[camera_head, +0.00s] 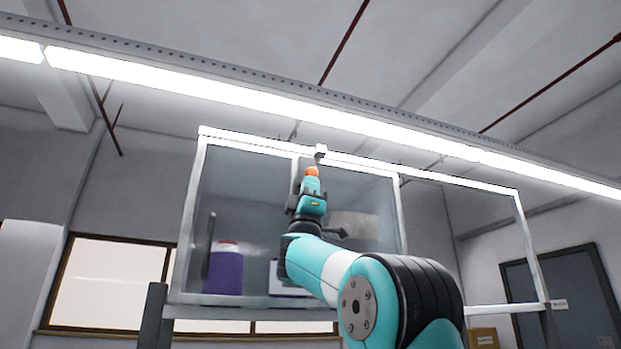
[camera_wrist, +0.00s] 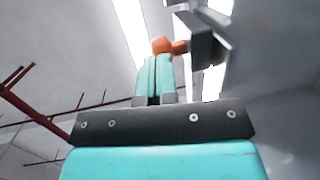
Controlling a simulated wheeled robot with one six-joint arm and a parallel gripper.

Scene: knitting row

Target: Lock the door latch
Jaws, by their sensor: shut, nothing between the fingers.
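A small latch sits on the white top frame of a glass-fronted cabinet. Its grey block (camera_head: 320,152) is at the top edge, and its orange knob (camera_head: 312,171) is just below. In the wrist view the orange knob (camera_wrist: 162,46) is at the tips of my fingers, joined by an orange stem to the dark grey latch block (camera_wrist: 207,42). My gripper (camera_head: 311,183) is raised to the latch, and its teal fingers (camera_wrist: 154,64) are shut side by side with nothing between them. Their tips overlap the knob in view; I cannot tell whether they touch it.
The cabinet door glass (camera_head: 245,215) has a dark vertical handle (camera_head: 209,248) at left. Behind the glass stand a purple container (camera_head: 225,271) and a white-and-purple box (camera_head: 284,278). A bright ceiling light (camera_head: 250,101) runs overhead. A cardboard box (camera_head: 484,338) is low at right.

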